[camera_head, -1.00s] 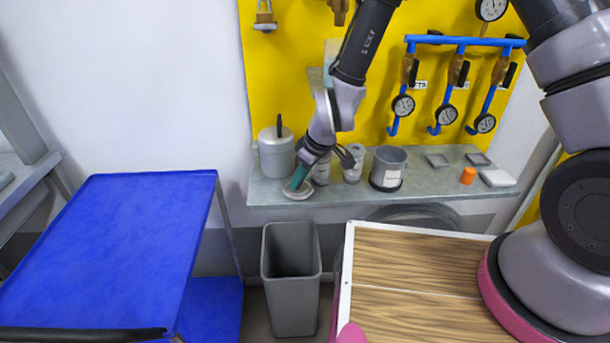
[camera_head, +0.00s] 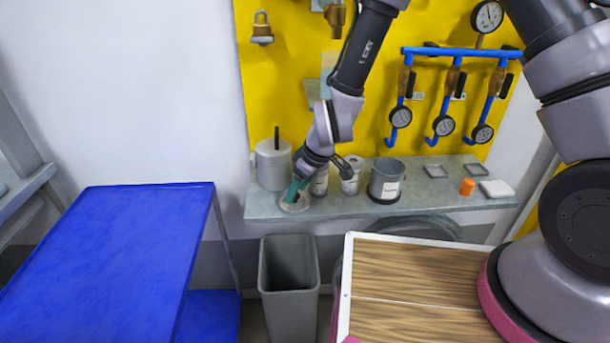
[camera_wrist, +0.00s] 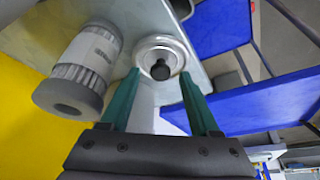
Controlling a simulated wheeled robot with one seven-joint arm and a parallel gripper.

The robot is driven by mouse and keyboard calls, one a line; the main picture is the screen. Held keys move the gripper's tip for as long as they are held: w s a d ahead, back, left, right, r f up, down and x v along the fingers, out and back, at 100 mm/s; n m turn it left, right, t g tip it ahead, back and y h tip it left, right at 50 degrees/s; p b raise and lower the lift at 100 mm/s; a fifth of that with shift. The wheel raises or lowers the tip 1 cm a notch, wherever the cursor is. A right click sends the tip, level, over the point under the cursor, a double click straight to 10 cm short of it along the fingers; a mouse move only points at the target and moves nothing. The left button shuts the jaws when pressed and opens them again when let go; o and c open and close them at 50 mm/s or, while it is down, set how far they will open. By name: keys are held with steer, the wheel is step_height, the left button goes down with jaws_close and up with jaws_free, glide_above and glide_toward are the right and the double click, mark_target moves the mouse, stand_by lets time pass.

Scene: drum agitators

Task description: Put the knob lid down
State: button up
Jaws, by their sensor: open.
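The knob lid (camera_wrist: 163,61) is a pale round disc with a black knob at its centre. It lies on the grey shelf (camera_head: 350,206) near its front edge, and it also shows in the head view (camera_head: 295,206), partly covered by my gripper. My gripper (camera_head: 297,194) has green fingers pointing down at the lid. In the wrist view my gripper (camera_wrist: 158,80) is open, with the black knob between and just beyond the fingertips. The fingers do not appear to touch the knob.
A grey pot (camera_head: 273,165) stands left of my gripper. Labelled canisters (camera_head: 350,174) and a grey labelled container (camera_head: 387,180) stand to the right. An orange cap (camera_head: 467,187) is farther right. A bin (camera_head: 289,275) stands below the shelf, with a blue cart (camera_head: 110,260) at left.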

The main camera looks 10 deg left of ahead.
steer(key=v, duration=1.1)
steer(key=shift+s+d, duration=0.1)
steer(key=shift+s, duration=0.05)
